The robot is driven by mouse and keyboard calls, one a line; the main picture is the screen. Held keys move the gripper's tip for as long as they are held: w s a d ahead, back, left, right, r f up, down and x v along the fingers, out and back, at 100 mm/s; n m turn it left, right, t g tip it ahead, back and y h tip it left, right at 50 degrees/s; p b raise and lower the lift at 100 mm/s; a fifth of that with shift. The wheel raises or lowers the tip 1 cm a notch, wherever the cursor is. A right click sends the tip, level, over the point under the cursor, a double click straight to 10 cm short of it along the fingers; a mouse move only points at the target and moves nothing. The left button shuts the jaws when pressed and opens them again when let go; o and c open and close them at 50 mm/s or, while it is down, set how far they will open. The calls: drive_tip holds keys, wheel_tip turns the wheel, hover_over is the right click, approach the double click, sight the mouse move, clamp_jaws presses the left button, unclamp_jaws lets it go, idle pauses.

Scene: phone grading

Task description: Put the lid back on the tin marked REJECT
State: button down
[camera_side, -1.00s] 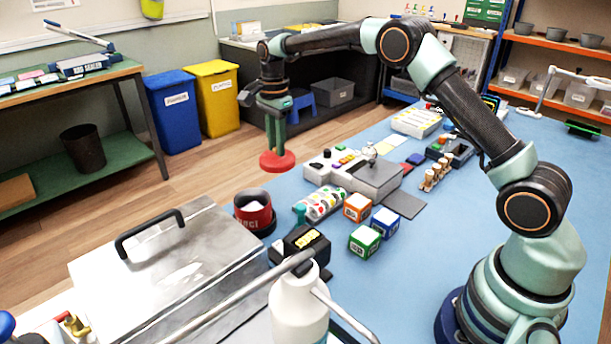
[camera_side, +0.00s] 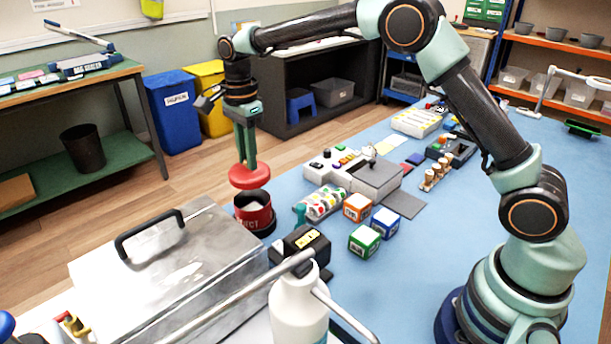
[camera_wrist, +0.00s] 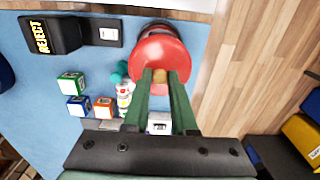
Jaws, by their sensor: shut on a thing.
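The red tin (camera_side: 254,213) with white lettering stands upright at the edge of the blue table, its top open and something pale inside. My gripper (camera_side: 246,168) is shut on the round red lid (camera_side: 249,179) and holds it just above the tin, a little to the left in the side view. In the wrist view the lid (camera_wrist: 157,58) sits between the green fingers of my gripper (camera_wrist: 160,76) and hides most of the tin. A black block with a yellow REJECT label (camera_wrist: 48,36) lies beside the tin.
Orange (camera_side: 357,207), blue (camera_side: 385,222) and green (camera_side: 364,240) cubes stand right of the tin. A metal case (camera_side: 165,265) and a white bottle (camera_side: 298,305) stand in front. Wooden floor lies beyond the table edge.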

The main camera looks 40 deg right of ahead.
drive_tip(key=shift+s+a+f, duration=0.15)
drive_tip(key=shift+f, duration=3.1)
drive_tip(key=shift+f, duration=0.15)
drive_tip(key=c, duration=0.6)
unclamp_jaws()
drive_tip(key=shift+c, duration=0.2)
drive_tip(key=shift+o, duration=0.3)
drive_tip(key=o, duration=0.4)
